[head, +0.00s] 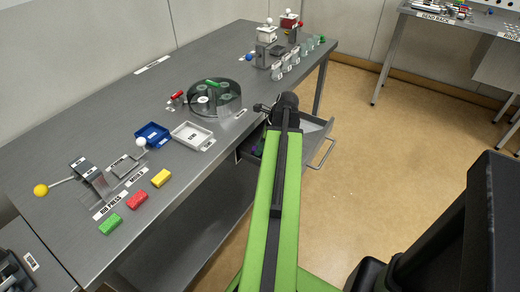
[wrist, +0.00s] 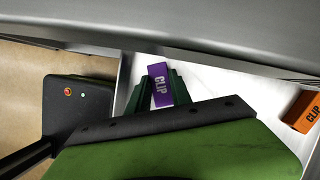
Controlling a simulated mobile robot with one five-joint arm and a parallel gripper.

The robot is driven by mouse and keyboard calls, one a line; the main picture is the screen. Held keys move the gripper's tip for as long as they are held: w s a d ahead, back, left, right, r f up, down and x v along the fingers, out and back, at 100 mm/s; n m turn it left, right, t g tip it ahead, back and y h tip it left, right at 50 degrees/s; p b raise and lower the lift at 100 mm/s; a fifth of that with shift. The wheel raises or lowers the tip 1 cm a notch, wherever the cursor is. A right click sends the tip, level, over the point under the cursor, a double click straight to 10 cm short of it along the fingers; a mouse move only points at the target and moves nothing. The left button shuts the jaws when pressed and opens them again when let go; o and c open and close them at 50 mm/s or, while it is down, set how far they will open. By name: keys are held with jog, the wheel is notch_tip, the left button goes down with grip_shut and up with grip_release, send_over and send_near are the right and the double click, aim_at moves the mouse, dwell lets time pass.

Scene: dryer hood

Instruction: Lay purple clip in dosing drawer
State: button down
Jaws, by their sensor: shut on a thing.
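The purple clip (wrist: 160,84), a small block lettered CLIP, is between the two dark green fingers of my gripper (wrist: 158,84) in the wrist view. My gripper is shut on it. The dosing drawer (head: 318,127) is pulled out from under the table edge in the head view, and my arm hides part of it. In the wrist view the drawer's pale floor (wrist: 220,78) lies beneath the gripper and clip. I cannot tell whether the clip touches that floor.
An orange clip (wrist: 303,112) lies in the drawer at the right of the wrist view. The table edge (wrist: 190,25) overhangs the drawer's back. On the table stand a round glass-like dish (head: 215,97), a white tray (head: 192,135) and a blue tray (head: 152,134).

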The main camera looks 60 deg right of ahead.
jog(key=c, duration=1.2)
grip_release()
jog(key=shift+f, duration=0.1)
jog(key=shift+o, duration=0.2)
jog(key=shift+r+p, duration=0.55)
jog(key=shift+p, duration=0.05)
jog(key=p+v, duration=1)
jog(key=v, duration=0.1)
jog(key=shift+s, duration=0.2)
jog(key=shift+r, duration=0.1)
